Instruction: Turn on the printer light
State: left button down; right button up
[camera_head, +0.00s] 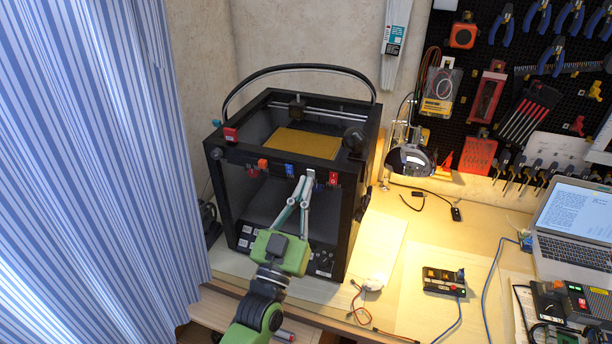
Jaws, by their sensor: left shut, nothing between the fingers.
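The black box-framed 3D printer (364,190) stands on the bench against the wall, left of centre, with an orange-brown plate (304,143) showing through its open top. Its inside looks dark. Along its upper front are a red switch piece (231,135), an orange one (263,163), a blue one (290,170) and another red one (333,179). My green left gripper (309,176) is in front of the printer, its closed fingertips at the upper front bar between the blue and right red pieces. I cannot tell whether they touch. The fingers hold nothing. My right gripper is out of view.
A lit chrome lamp (410,160) stands right of the printer. A small box with lit buttons (444,281), cables and a laptop (575,225) are on the bench. A striped curtain (100,150) hangs at left. Tools hang on the black pegboard (520,85).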

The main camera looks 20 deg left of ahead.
pick_arm(q)
jog(key=shift+x, duration=0.75)
jog(key=shift+w+r+p, duration=0.15)
jog(key=shift+r+p, duration=0.35)
jog(key=shift+p, duration=0.05)
